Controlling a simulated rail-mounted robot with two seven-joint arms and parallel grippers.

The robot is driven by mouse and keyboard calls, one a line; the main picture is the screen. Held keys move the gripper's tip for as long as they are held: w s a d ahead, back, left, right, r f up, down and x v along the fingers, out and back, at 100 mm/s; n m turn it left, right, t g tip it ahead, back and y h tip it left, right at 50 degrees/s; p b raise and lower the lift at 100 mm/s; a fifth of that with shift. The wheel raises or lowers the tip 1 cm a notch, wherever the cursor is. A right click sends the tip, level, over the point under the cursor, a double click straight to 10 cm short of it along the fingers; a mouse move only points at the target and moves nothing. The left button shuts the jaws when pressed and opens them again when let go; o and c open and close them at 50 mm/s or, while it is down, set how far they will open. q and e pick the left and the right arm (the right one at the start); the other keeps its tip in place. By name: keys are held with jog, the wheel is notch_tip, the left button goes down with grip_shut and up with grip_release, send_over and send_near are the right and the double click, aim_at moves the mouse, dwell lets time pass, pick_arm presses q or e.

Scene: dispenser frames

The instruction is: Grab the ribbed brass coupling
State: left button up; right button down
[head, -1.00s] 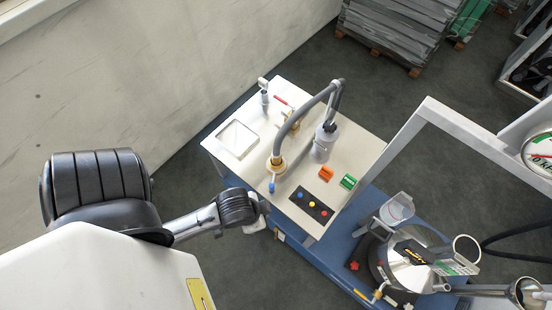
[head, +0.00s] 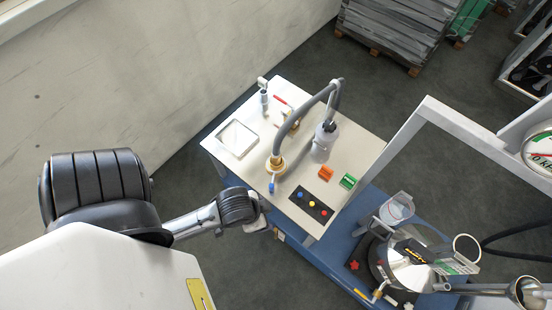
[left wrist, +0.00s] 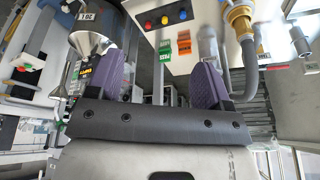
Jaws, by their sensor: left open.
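The ribbed brass coupling (head: 275,164) is at the near end of a grey hose, low over the cream bench top in the head view. The fingertips are small and partly hidden by my wrist in the head view. My right gripper is not seen.
The hose (head: 312,105) arches over a grey bottle (head: 324,143). A blue-handled part (head: 271,187) sits just in front of the coupling. An orange block (head: 326,173), a green block (head: 348,181) and a button panel (head: 311,204) are to the right. A white frame (head: 400,140) crosses farther right.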

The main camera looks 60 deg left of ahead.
pick_arm(q)
jog(key=w+a+m+t+y+b, duration=0.1)
jog(key=w+a+m+t+b, duration=0.1)
jog(key=w+a+b, duration=0.45)
jog(key=w+a+r+m+t+y+b, duration=0.1)
jog(key=w+a+m+t+y+b, duration=0.2)
jog(key=w, duration=0.6)
jog(key=w+a+m+t+b, duration=0.1)
jog(key=w+a+b, duration=0.4)
jog(key=w+b, duration=0.25)
jog(key=m+g+h+b, duration=0.3)
jog(key=m+g, duration=0.7)
jog(key=m, duration=1.1)
send_over(276, 152)
jog(key=p, duration=0.1)
notch_tip(276, 152, down, 9)
jog(key=shift+h, duration=0.4)
notch_tip(276, 152, down, 9)
jog(key=shift+s+r, duration=0.1)
jog(key=shift+r, duration=0.1)
jog(key=shift+f, duration=2.7)
